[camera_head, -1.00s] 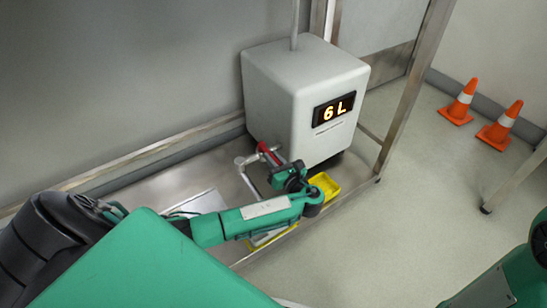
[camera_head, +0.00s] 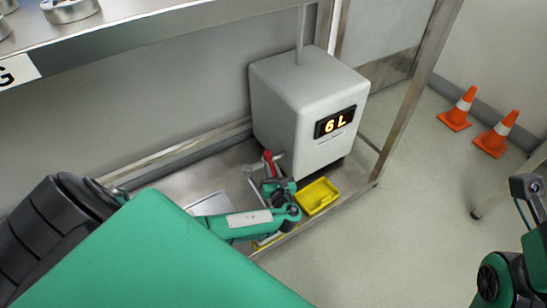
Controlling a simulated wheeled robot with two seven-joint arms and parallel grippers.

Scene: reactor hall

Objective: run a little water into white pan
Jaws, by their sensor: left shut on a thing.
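A pale grey water tank (camera_head: 300,110) stands on the low metal shelf, its lit display reading 6 L. A red tap lever (camera_head: 268,162) shows at the foot of its left side, beside a grey metal pipe (camera_head: 251,174). My left gripper (camera_head: 271,174) is at the lever and shut on it; its fingers are small and partly hidden by the wrist. Of my right arm only links show at the right edge, without fingers.
A yellow tray (camera_head: 318,196) sits on the shelf just right of my left wrist. A pale flat sheet (camera_head: 207,203) lies to the left. An upper shelf (camera_head: 150,28) with metal items runs overhead. Two orange cones (camera_head: 457,110) (camera_head: 493,136) stand on open floor.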

